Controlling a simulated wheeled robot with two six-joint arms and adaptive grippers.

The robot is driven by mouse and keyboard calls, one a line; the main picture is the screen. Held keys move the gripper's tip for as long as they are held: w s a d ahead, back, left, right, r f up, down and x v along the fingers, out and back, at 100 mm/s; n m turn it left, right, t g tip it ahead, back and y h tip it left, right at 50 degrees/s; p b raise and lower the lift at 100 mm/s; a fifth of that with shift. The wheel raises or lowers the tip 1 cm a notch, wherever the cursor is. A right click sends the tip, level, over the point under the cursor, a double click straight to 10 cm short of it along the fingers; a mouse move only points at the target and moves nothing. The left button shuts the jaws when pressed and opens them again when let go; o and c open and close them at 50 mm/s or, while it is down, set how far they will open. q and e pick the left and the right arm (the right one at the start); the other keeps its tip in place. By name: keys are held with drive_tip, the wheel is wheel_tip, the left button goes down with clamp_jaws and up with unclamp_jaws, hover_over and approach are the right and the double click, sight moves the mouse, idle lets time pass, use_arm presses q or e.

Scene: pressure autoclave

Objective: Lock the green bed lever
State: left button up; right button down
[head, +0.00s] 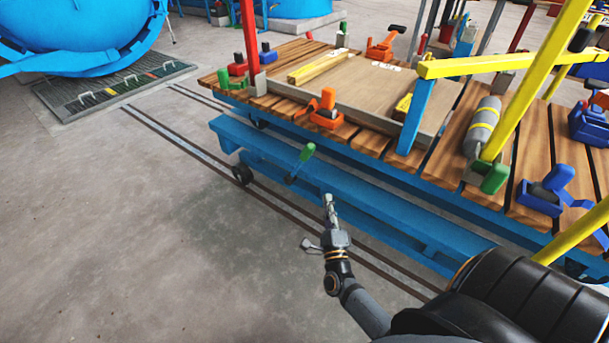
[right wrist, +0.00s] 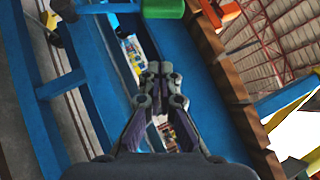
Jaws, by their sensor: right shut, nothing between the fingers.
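The green bed lever (head: 308,152) sticks out from the blue side beam of the cart, with its green grip up and tilted to the right. In the right wrist view a green piece, likely its grip (right wrist: 163,8), shows at the top edge, partly cut off. My right gripper (head: 328,200) is shut and empty, below and a little right of the lever, apart from it. In the right wrist view its fingertips (right wrist: 160,68) are together and point toward the green piece. My left gripper is not in view.
The blue cart frame (head: 370,205) and its slatted wooden deck (head: 375,140) lie just beyond the gripper. Orange (head: 326,108), red and blue clamps stand on the deck. A yellow post (head: 530,80) rises at the right. Floor at the left is clear beside the rails.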

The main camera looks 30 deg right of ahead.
sight(301, 163)
drive_tip(key=shift+w+d, duration=0.1)
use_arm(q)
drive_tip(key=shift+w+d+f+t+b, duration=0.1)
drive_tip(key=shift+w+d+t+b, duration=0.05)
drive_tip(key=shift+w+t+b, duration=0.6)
use_arm(e)
drive_tip(key=w+a+x, duration=0.1)
drive_tip(key=a+x, duration=0.1)
drive_tip(key=x, duration=1)
drive_tip(key=shift+w+r, duration=0.2)
drive_tip(key=shift+r, duration=0.2)
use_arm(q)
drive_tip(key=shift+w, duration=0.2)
use_arm(e)
drive_tip(key=shift+a, duration=0.1)
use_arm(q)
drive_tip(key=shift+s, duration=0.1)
use_arm(e)
drive_tip(key=shift+r, duration=0.1)
